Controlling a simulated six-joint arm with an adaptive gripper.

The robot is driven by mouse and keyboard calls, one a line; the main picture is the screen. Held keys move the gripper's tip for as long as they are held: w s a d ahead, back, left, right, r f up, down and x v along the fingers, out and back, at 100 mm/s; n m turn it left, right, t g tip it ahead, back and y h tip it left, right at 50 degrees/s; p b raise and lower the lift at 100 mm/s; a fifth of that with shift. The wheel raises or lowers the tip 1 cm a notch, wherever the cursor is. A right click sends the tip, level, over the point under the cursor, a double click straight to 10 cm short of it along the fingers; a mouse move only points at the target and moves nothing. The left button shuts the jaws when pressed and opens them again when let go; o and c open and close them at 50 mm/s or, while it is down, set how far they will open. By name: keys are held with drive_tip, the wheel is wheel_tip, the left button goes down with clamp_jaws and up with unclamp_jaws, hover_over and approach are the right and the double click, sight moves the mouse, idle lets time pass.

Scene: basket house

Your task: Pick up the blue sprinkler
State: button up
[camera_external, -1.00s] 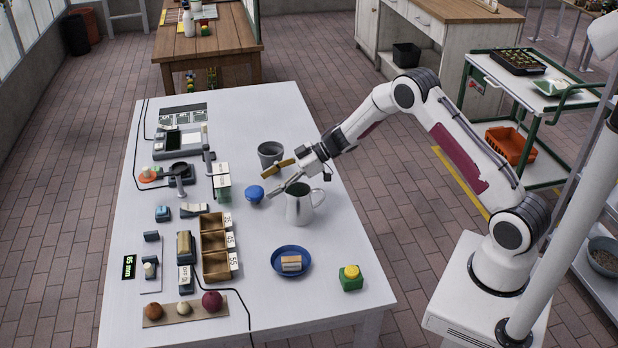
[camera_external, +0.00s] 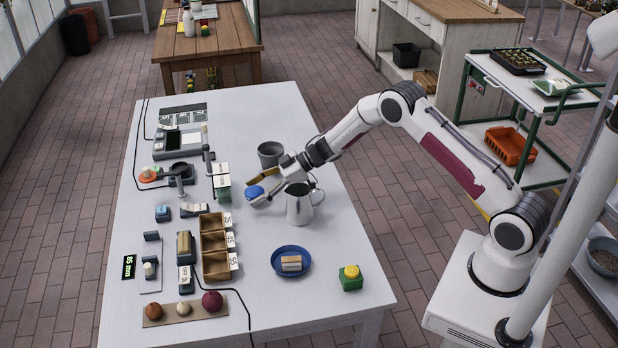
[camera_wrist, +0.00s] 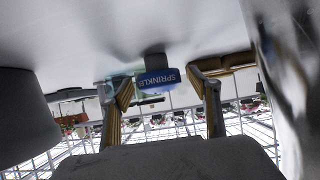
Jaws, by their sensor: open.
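The blue sprinkler (camera_external: 255,192) stands on the white table, left of the metal pitcher. In the wrist view its blue face with upside-down lettering (camera_wrist: 158,78) sits between and beyond the fingertips. My gripper (camera_external: 258,190) is open, its two fingers reaching left at the sprinkler, one on its far side and one on its near side. In the wrist view my gripper (camera_wrist: 165,90) shows both yellowish pads apart with a gap between them. I cannot tell whether either finger touches the sprinkler.
A metal pitcher (camera_external: 299,206) stands close on the near side of my gripper. A grey cup (camera_external: 270,154) stands close behind it. A white and green box (camera_external: 221,183) is left of the sprinkler, and wooden bins (camera_external: 213,222) are nearer. The table's right front holds a blue plate (camera_external: 277,268).

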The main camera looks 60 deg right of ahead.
sight(254, 188)
drive_tip(key=shift+w+a+f, duration=0.2)
drive_tip(key=shift+w+a, duration=0.05)
idle(0.3)
drive_tip(key=c, duration=1.2)
drive_tip(key=shift+r, duration=0.1)
drive_tip(key=shift+r, duration=4.95)
